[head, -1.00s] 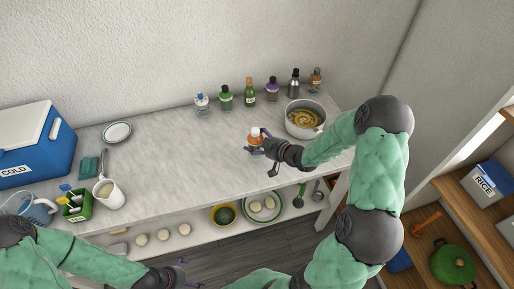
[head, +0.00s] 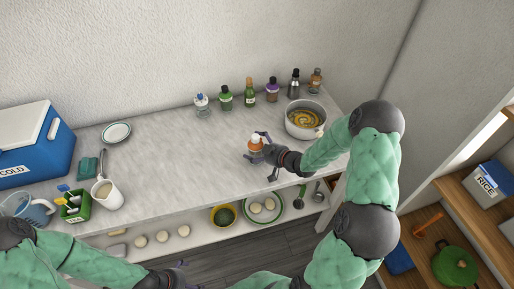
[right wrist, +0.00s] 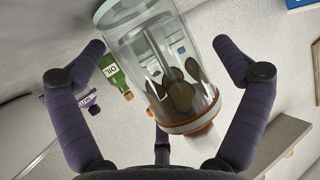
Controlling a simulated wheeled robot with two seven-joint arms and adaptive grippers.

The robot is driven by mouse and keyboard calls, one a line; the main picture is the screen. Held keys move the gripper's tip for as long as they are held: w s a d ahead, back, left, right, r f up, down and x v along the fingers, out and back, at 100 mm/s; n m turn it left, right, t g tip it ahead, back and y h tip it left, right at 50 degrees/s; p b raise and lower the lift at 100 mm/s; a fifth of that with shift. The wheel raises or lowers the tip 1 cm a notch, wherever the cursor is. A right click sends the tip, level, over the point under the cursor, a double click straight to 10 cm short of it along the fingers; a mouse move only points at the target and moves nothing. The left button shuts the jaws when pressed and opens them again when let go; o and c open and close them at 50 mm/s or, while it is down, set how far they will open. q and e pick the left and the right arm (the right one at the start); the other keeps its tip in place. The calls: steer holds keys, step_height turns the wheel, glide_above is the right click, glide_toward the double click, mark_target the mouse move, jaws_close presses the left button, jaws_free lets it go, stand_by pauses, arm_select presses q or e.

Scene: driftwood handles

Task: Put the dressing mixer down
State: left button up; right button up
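The dressing mixer (head: 256,145), a clear jar with an orange band, is on the grey counter (head: 190,160), near its front middle. Whether its base fully rests there is hard to see. In the right wrist view the mixer (right wrist: 165,75) shows a pale rim, dark paddles inside and an orange ring with a white part below. My right gripper (head: 262,148) is around it from the right, its fingers spread wide; in the wrist view they stand apart from the jar. My left gripper (head: 184,272) is low at the front, below the counter edge, its fingers apart and empty.
Several bottles (head: 249,92) line the wall. A pot (head: 305,118) of yellow-brown food stands behind my right gripper. The counter's middle is clear.

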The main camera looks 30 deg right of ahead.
steer(key=shift+r, duration=0.2)
steer(key=p+v, duration=0.2)
steer(key=v, duration=1)
